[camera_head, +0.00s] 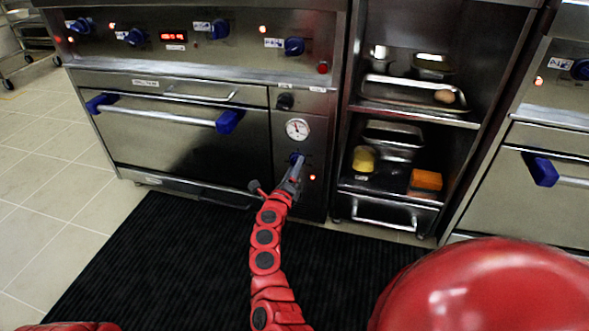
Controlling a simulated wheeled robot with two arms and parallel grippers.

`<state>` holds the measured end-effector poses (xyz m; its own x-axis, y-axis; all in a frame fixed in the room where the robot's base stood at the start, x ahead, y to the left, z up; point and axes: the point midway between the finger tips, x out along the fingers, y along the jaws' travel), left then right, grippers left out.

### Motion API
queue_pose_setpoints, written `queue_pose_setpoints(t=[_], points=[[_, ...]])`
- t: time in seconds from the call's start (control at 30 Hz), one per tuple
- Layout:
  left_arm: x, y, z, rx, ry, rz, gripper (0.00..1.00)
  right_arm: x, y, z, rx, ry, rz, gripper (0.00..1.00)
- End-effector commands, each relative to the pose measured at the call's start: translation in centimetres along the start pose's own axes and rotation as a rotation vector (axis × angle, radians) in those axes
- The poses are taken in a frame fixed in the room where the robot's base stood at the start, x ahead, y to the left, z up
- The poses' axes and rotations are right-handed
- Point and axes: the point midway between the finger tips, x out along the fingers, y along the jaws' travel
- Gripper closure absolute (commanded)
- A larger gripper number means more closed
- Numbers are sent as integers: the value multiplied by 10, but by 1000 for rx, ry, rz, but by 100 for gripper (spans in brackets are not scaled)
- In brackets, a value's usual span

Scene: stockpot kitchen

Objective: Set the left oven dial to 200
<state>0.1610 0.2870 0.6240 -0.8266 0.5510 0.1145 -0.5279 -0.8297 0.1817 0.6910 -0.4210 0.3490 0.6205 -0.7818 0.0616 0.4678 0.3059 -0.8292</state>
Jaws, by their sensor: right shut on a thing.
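The left oven (180,135) stands at the back left, with a narrow control panel at the right of its door. A blue dial (296,157) sits low on that panel, below a round white gauge (297,129). My right gripper (297,166) is at the blue dial, shut on it, and hides most of it. The dial's pointer and scale are too small and covered to read. My left gripper is not in view.
A black knob (285,102) is above the gauge. The oven door has a bar handle with blue ends (228,122). Open shelves (420,115) with trays, a yellow item and an orange item (426,180) stand to the right. A black mat (170,250) covers the floor in front.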

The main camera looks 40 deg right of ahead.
Motion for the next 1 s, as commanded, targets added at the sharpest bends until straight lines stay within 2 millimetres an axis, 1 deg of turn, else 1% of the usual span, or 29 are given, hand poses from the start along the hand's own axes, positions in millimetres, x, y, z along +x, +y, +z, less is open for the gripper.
queue_pose_setpoints(t=[0.27,0.3,0.43,0.77,0.87,1.0], points=[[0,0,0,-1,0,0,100,0,1,0,0,0,2,100],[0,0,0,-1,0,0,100,0,1,0,0,0,2,44],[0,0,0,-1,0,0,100,0,1,0,-1,-1,2,21],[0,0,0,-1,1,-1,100,-1,0,0,-1,0,1,20],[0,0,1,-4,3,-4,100,-5,0,0,-1,0,2,20],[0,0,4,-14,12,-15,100,-16,0,-2,-1,1,4,20]])
